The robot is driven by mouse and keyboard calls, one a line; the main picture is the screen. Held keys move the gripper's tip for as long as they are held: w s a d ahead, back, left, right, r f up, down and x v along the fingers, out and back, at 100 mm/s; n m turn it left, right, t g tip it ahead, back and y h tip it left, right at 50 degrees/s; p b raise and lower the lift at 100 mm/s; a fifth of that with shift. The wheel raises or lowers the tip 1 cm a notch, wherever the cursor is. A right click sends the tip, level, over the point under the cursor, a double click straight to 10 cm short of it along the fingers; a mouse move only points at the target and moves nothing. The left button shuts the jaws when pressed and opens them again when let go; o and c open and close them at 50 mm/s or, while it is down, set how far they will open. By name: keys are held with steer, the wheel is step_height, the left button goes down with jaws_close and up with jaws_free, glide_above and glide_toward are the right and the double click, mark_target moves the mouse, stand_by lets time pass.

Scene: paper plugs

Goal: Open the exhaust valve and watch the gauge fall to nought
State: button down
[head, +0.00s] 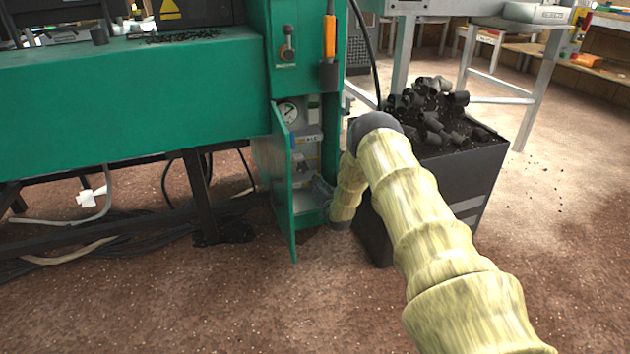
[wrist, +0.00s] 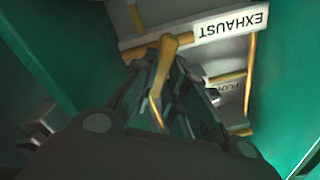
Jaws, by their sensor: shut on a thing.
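The white EXHAUST label (wrist: 233,31) reads upside down in the wrist view. Beside it is a yellow-brass valve lever (wrist: 166,58). My gripper (wrist: 168,88) is shut on this lever, its dark fingers on either side and hiding part of it. In the head view my gripper (head: 322,188) reaches into the low part of the open green cabinet, partly hidden by my sleeved arm. The round white gauge (head: 288,112) is high inside the cabinet; its needle is too small to read.
The green cabinet door (head: 283,190) stands open left of my gripper. A dark bin (head: 465,175) heaped with black plugs (head: 432,105) stands close to the right of my arm. Cables (head: 90,245) lie on the floor at left. The floor in front is clear.

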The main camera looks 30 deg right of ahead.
steer(key=m, duration=0.2)
steer(key=f+m, duration=0.1)
steer(key=d+m, duration=0.1)
steer(key=m, duration=0.1)
steer(key=shift+s+f+m, duration=0.15)
steer(key=shift+s+m, duration=0.05)
steer(key=shift+m, duration=0.1)
steer(key=m, duration=0.3)
steer(key=shift+d+f, duration=0.2)
steer(key=shift+f, duration=0.2)
steer(key=shift+f+m+b, duration=0.3)
steer(key=shift+m+b, duration=0.35)
steer(key=shift+m, duration=0.75)
steer(key=c, duration=1.5)
jaws_free()
steer(key=shift+o, duration=0.2)
steer(key=shift+s, duration=0.1)
steer(key=v, duration=1.2)
